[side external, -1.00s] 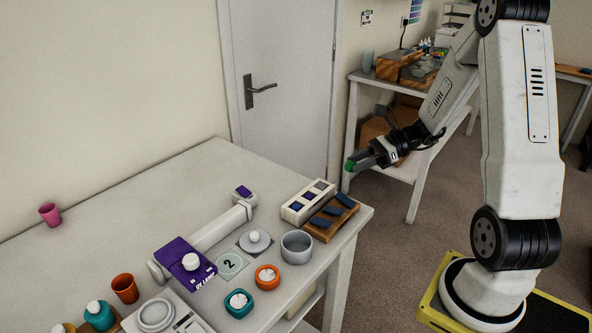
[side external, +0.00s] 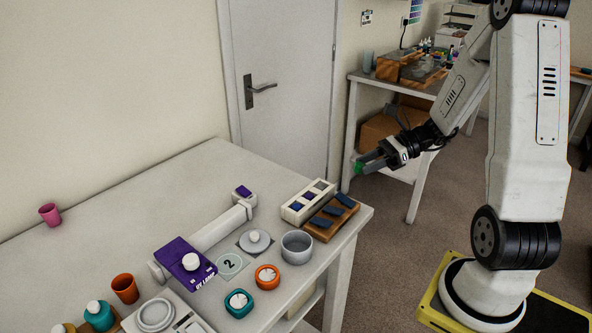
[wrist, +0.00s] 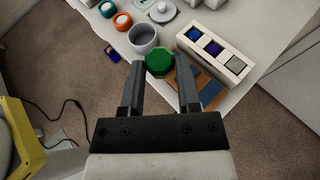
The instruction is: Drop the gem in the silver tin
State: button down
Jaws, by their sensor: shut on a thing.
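A green faceted gem (side external: 359,168) is at the tips of my gripper (side external: 368,165) in the side view. In the wrist view, the gem (wrist: 159,62) sits between the two fingertips (wrist: 160,72), and my gripper is shut on it. The silver tin (side external: 297,247) is a round, open grey pot near the table's right corner. It stands upright, and its inside looks empty from the side. The tin also shows in the wrist view (wrist: 143,38), just beyond and left of the gem. The gem is in the air, apart from the tin.
Near the tin stand a grey knobbed lid (side external: 255,241), an orange timer (side external: 267,277), a teal timer (side external: 239,303), a white compartment box (side external: 308,203) and a wooden rack (side external: 331,218). A purple UV lamp (side external: 185,262) is further left. The table's far-left surface is mostly clear.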

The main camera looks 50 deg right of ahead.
jog(key=shift+w+a, duration=0.35)
jog(key=shift+a, duration=0.15)
jog(key=w+a+f, duration=0.1)
jog(key=w+a, duration=0.1)
jog(key=a, duration=0.4)
jog(key=w+a+f, duration=0.1)
jog(key=w+a, duration=0.1)
jog(key=a, duration=0.5)
jog(key=shift+w+f, duration=0.15)
jog(key=shift+w, duration=0.25)
jog(key=shift+f, duration=0.15)
jog(key=shift+f, duration=2.85)
